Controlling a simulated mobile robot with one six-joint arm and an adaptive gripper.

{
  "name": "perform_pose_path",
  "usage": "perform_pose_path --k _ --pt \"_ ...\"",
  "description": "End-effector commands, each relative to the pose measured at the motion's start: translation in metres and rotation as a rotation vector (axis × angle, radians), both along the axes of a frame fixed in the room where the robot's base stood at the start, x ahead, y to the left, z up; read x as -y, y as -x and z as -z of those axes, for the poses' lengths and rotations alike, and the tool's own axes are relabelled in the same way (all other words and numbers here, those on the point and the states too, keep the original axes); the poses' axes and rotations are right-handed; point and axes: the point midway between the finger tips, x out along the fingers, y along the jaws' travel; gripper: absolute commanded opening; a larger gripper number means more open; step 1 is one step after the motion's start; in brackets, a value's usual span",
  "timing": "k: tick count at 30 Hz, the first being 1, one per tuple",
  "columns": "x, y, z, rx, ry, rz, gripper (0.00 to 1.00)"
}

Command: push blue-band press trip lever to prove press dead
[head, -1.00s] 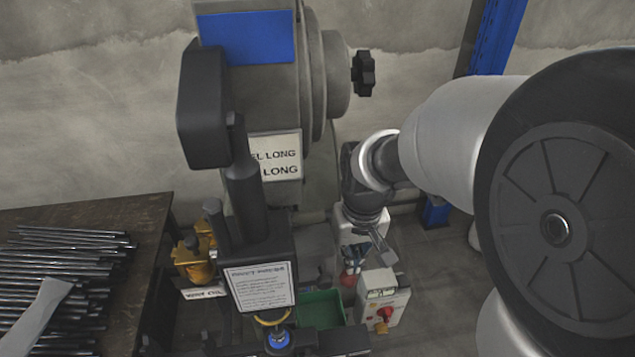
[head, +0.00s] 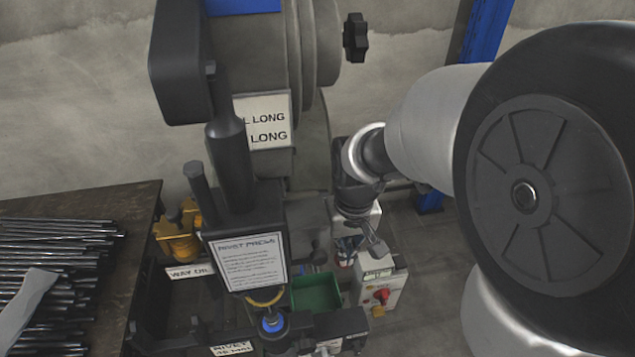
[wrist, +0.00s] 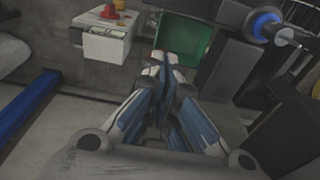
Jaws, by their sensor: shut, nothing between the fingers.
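The blue-band press (head: 258,50) fills the left middle of the head view; only the lower edge of its blue band (head: 243,5) shows at the top. A blue-ringed part (head: 272,323) sits low on the press and also shows at upper right in the wrist view (wrist: 265,25). I cannot surely pick out the trip lever. My gripper (head: 347,252) points down just right of the press body, small and partly hidden by my wrist. In the wrist view its blue-grey fingers (wrist: 168,65) are closed together, empty, with the tips over the near edge of a green bin.
The green bin (head: 317,293) stands below the press. A white control box (head: 382,290) with a red knob stands right of it. Yellow oil fittings (head: 178,245) sit at the press's left. A table (head: 140,205) with many metal rods is at left. Open floor lies right of the box.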

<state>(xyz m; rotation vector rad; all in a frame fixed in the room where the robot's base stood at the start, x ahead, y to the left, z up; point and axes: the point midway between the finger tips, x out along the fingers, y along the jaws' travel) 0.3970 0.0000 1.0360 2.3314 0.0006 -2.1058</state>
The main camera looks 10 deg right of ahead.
Motion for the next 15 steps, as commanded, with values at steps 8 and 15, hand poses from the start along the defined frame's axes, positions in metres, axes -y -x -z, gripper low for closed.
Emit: perform_pose_path --k 8,15 --pt "0.0 0.001 0.002 -0.003 0.0 0.0 0.0" --pt "0.0 0.003 0.012 -0.005 0.0 0.0 0.0"
